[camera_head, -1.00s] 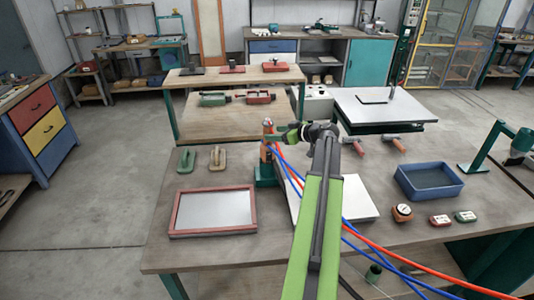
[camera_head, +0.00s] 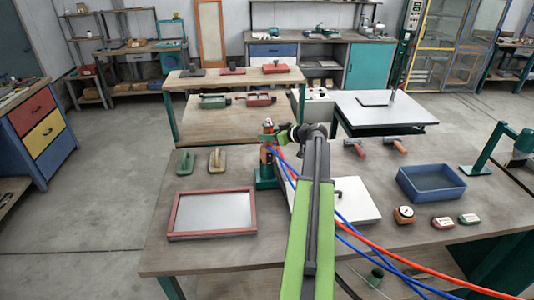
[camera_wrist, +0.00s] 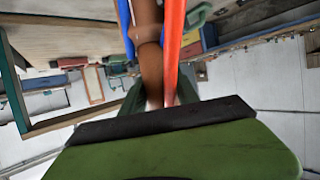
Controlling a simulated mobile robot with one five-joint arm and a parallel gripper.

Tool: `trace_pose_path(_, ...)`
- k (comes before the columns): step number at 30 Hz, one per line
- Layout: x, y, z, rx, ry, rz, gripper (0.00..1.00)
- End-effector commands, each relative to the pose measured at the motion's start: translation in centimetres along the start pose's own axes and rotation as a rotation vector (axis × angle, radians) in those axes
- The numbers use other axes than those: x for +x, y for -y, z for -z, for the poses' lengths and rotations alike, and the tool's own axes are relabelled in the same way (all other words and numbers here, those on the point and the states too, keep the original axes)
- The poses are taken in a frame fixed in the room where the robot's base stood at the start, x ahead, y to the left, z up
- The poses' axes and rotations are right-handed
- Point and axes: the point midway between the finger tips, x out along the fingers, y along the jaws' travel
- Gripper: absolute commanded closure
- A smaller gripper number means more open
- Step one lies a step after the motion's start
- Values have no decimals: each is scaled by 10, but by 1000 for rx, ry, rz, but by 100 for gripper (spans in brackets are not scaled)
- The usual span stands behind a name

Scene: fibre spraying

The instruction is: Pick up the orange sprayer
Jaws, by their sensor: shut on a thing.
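The orange sprayer (camera_head: 266,154) stands upright at its green holder (camera_head: 265,180) on the near workbench. Red and blue hoses trail from it to the lower right. My gripper (camera_head: 272,140) reaches it from the right and is shut on its upper part. In the wrist view, the sprayer's brown-orange body (camera_wrist: 149,58) rises between a blue and a red hose, just beyond my gripper's dark edge (camera_wrist: 165,120). The fingertips are largely hidden there, and I cannot tell whether the sprayer is clear of the holder.
A red-framed panel (camera_head: 212,213) lies left on the bench, with two trowels (camera_head: 216,159) behind it. A white board (camera_head: 352,205) is partly under my arm. A blue tray (camera_head: 430,182), two orange-handled tools (camera_head: 394,146) and small round and boxy items (camera_head: 404,214) are right.

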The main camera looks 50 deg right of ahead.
Motion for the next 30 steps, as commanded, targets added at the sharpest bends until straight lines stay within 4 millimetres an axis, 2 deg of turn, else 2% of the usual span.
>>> trace_pose_path(15,-1,0,1,1,-2,-1,100)
trace_pose_path(19,-3,0,6,1,-2,-1,100)
trace_pose_path(23,-9,-1,21,1,-2,-1,100)
trace_pose_path(30,-27,-1,63,1,-2,-1,100)
